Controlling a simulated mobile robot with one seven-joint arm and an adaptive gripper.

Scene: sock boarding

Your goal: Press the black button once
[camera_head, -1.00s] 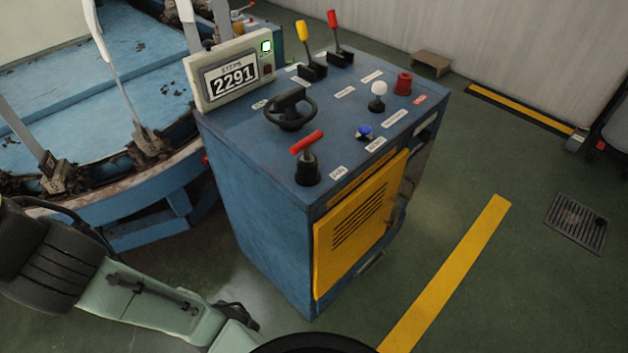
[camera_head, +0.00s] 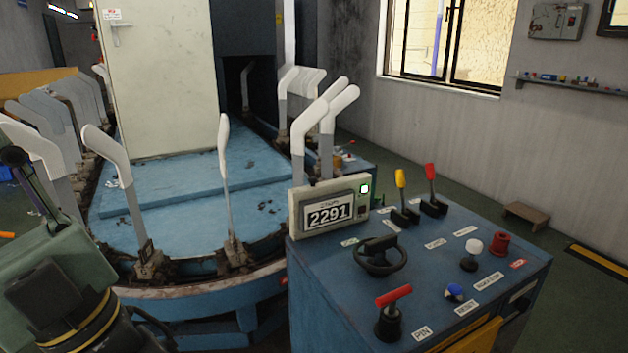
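The blue control console (camera_head: 345,285) stands at the lower right. On its top are a black handwheel (camera_head: 381,256), a red T-handle on a black base (camera_head: 389,320), a blue knob (camera_head: 454,292), a white ball knob (camera_head: 471,252), a red button (camera_head: 499,243), and yellow (camera_head: 402,190) and red (camera_head: 431,185) levers. My arm (camera_head: 60,300) shows at lower left; my gripper's fingers are not in view.
The blue boarding machine (camera_head: 170,200) with white foot forms (camera_head: 224,150) fills the left and middle, close beside the console. A pale cabinet (camera_head: 160,80) stands on it. A small wooden stool (camera_head: 526,215) is on the floor behind the console, near the wall.

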